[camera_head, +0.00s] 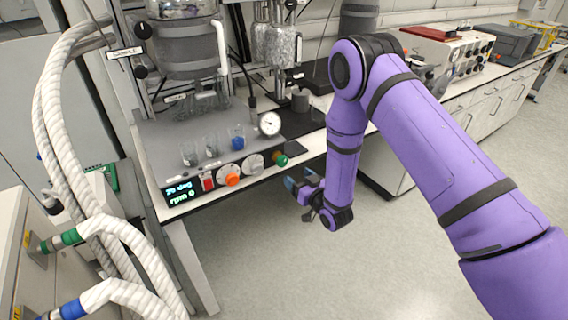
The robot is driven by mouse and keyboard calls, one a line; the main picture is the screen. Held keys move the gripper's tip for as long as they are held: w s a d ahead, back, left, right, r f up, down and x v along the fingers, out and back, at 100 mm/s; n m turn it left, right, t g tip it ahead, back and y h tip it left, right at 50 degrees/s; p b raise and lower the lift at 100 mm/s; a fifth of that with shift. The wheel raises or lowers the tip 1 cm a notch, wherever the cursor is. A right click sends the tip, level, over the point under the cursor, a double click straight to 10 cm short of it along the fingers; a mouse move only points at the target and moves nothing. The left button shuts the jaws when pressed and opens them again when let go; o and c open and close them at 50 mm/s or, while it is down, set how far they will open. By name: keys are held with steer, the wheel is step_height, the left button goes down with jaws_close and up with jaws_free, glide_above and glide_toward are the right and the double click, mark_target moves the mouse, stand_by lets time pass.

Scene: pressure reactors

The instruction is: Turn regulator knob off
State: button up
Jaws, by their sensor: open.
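The regulator (168,145) is a dark box with a grey top on the bench at centre left. Its front panel has a lit display (181,191) reading about "20 deg" and "rpm 0". To the right of the display are a red switch (207,183), an orange knob (232,180), a white dial (252,163) and a green knob (280,159). I cannot tell which one is the regulator knob. My gripper (297,188) is open and empty, in front of and below the panel's right end, apart from the knobs. My wrist partly hides its fingers.
Small glass vessels (211,146) and a round gauge (270,123) stand on the box. A steel reactor vessel (187,45) hangs above. White ribbed hoses (62,140) run down the left. The floor (330,270) in front is clear. Another bench with instruments (450,50) stands back right.

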mark_target(284, 163)
steer(key=x, duration=1)
steer(key=shift+w+a, duration=0.2)
steer(key=c, duration=0.9)
